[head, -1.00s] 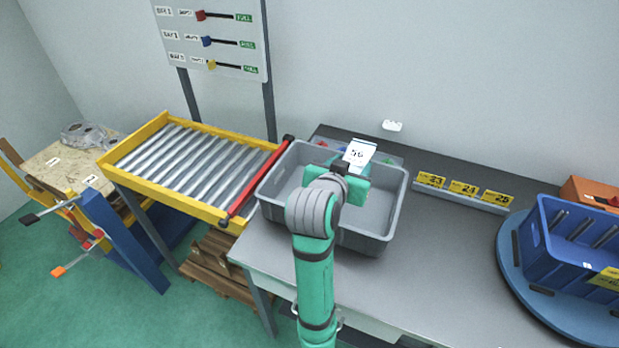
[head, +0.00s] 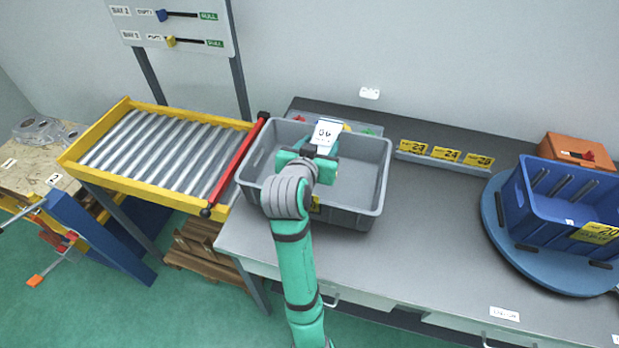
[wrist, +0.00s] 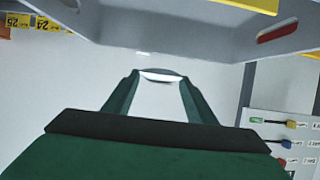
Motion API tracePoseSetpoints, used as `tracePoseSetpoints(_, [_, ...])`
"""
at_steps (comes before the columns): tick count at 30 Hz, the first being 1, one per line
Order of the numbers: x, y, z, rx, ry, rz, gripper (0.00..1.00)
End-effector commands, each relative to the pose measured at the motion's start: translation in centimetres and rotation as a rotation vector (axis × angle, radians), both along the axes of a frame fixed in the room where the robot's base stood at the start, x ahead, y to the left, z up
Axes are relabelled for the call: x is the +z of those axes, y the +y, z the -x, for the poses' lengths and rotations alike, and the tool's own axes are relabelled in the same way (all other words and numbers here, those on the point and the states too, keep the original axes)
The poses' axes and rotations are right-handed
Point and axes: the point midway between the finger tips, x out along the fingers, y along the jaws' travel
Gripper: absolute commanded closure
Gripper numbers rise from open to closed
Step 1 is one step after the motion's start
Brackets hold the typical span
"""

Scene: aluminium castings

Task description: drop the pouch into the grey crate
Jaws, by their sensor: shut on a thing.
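The grey crate (head: 376,190) stands on the bench in the middle of the head view, and its wall fills the top of the wrist view (wrist: 200,30). My gripper (head: 318,149) is over the crate and hides part of its inside. It is shut on the pouch (head: 326,131), which shows a white face with dark print. The wrist view shows only a thin white edge of the pouch (wrist: 161,76) between the fingertips (wrist: 158,82). The pouch's height above the crate floor is hard to tell.
A roller conveyor (head: 70,166) with a yellow frame and red end bar stands left of the crate. A blue bin (head: 540,225) rests on a round blue turntable (head: 493,222) at right. Yellow number labels (head: 445,153) line the back. Bench space right of the crate is clear.

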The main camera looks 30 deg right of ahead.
Motion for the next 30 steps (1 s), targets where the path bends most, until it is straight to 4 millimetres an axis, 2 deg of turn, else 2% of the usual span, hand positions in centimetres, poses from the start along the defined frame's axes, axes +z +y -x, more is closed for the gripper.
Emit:
tracePoseSetpoints(10, [-0.3,-0.1,0.0,-0.001,-0.001,0.000,0.77])
tracePoseSetpoints(11, [-0.3,-0.1,0.0,-0.001,-0.001,0.000,0.44])
tracePoseSetpoints(13, [-0.3,-0.1,0.1,-0.001,-0.001,0.000,0.28])
tracePoseSetpoints(23, [-0.3,0.0,0.1,-0.001,0.000,0.000,0.27])
tracePoseSetpoints(30, [0.9,2.1,1.8,0.002,-0.003,0.002,0.27])
